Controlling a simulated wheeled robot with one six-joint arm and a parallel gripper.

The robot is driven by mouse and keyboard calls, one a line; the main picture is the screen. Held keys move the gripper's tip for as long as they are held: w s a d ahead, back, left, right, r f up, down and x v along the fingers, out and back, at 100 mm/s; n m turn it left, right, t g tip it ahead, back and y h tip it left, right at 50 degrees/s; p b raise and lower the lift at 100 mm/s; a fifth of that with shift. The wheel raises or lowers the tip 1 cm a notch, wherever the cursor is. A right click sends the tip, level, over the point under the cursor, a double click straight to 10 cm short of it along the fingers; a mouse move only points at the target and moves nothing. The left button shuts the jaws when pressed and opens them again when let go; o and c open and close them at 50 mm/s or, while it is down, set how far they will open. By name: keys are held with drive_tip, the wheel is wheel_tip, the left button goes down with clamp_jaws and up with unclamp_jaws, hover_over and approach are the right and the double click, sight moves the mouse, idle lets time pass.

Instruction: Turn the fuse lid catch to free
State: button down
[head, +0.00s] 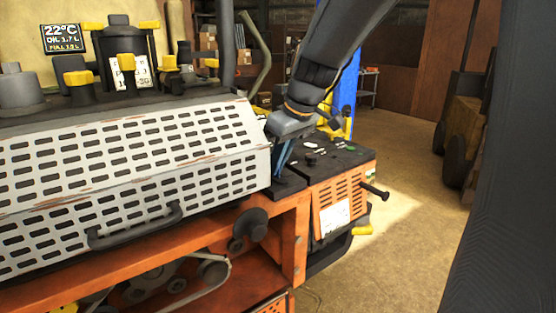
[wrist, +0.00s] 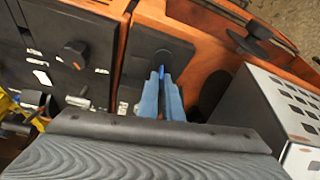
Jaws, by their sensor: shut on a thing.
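My gripper (head: 279,173) points down at a small black lid (head: 290,187) on the right end of the orange machine. Its two blue fingers also show in the wrist view (wrist: 161,74), close together, with their tips at a small dark catch (wrist: 168,56) on the black lid (wrist: 145,48). The fingers are shut on this catch, which they partly cover. In the head view the catch is hidden by the fingers, and its exact turn cannot be read.
A larger black panel (wrist: 50,65) with a round knob (wrist: 74,55) and white labels lies beside the lid. The slotted grey guard (head: 130,185) stands close to my gripper on the left. A black bar (head: 374,191) sticks out at the right. Open floor (head: 410,215) lies beyond.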

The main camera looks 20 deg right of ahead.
sight(284, 182)
drive_tip(key=shift+a+m+h+p, duration=0.1)
drive_tip(key=shift+m+h+p, duration=0.45)
drive_tip(key=shift+m, duration=0.55)
drive_tip(key=c, duration=1.9)
unclamp_jaws()
drive_tip(key=shift+c, duration=0.2)
drive_tip(key=shift+s, duration=0.1)
drive_tip(key=b+v, duration=0.1)
drive_tip(key=v, duration=0.6)
drive_tip(key=shift+s+r, duration=0.2)
drive_tip(key=shift+r, duration=0.2)
